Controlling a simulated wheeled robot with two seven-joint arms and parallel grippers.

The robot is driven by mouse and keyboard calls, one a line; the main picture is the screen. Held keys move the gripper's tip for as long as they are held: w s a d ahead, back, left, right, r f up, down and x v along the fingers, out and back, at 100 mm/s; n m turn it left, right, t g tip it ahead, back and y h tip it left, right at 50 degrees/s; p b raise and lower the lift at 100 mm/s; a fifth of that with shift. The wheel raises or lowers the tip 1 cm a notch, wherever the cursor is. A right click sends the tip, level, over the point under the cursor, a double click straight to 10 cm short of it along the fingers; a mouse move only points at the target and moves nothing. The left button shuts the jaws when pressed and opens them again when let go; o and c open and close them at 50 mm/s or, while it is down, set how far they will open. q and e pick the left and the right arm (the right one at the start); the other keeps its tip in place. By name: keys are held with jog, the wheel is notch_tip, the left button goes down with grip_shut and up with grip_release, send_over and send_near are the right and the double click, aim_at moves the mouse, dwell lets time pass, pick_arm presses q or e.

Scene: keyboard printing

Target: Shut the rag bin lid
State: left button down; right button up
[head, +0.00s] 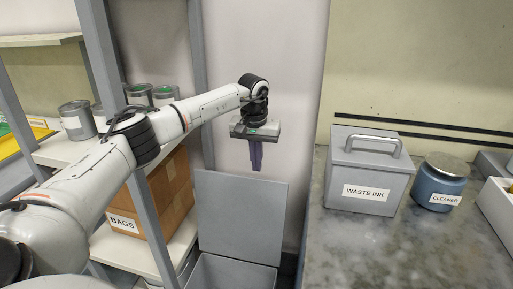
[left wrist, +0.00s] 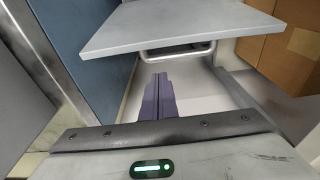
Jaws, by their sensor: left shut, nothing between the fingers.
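The rag bin's grey lid (head: 241,215) stands open and upright in the head view, with the open grey bin (head: 232,274) below it at the bottom edge. In the left wrist view the lid (left wrist: 195,24) is a pale panel at the top, with a bar handle (left wrist: 176,51) along its near side. My left gripper (head: 256,168) hangs pointing down just above the lid's top edge. Its purple fingers (left wrist: 158,98) are shut and empty, on the handle side of the lid. I see a gap between fingers and handle in the wrist view. My right gripper is not in view.
A shelf rack with a grey post (head: 154,165), a BAGS box (head: 124,224) and several cans stands left of the bin. To the right is a counter (head: 360,250) with a waste ink box (head: 363,192) and a cleaner jar (head: 441,185). The wall is close behind.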

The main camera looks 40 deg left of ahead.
pick_arm(q)
jog(key=shift+s+d+r+p, duration=0.1)
jog(key=shift+s+d, duration=0.2)
jog(key=shift+s, duration=0.25)
jog(key=shift+s+d+r+p, duration=0.15)
jog(key=shift+s+d, duration=0.2)
jog(key=shift+s, duration=0.25)
jog(key=shift+s+d+f+p, duration=0.1)
jog(key=shift+s+d, duration=0.2)
jog(key=shift+s, duration=0.25)
